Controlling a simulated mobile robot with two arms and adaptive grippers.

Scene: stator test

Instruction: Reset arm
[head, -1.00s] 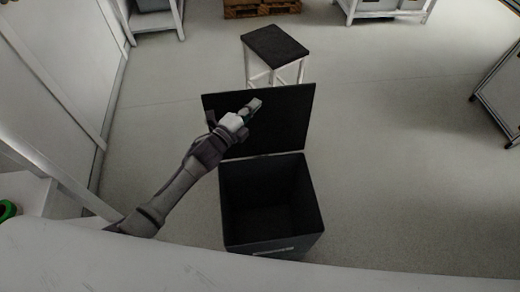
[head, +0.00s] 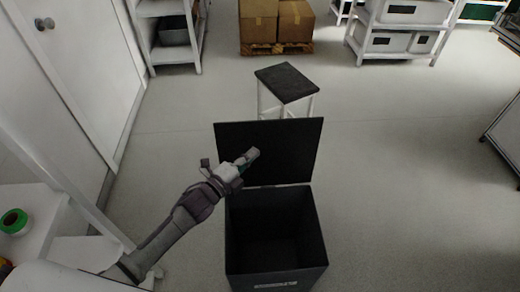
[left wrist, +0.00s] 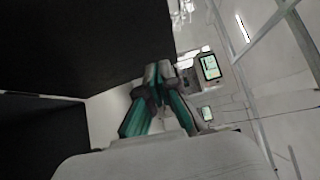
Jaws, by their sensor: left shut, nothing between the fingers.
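My left arm comes in from the lower left in the head view. Its gripper (head: 251,155) is in front of the raised lid of a black box (head: 232,252), above the box's left side. In the left wrist view the fingers (left wrist: 159,75) are together with nothing between them. The box's open lid (head: 292,150) stands up at the back, and the inside looks dark and empty. My right gripper is not in view.
A dark-topped stool (head: 287,82) stands right behind the box. Cartons (head: 258,22) on a pallet and shelves (head: 405,15) stand at the back. A green roll (head: 14,221) lies on a white shelf at the left. The floor (head: 410,190) at right is clear.

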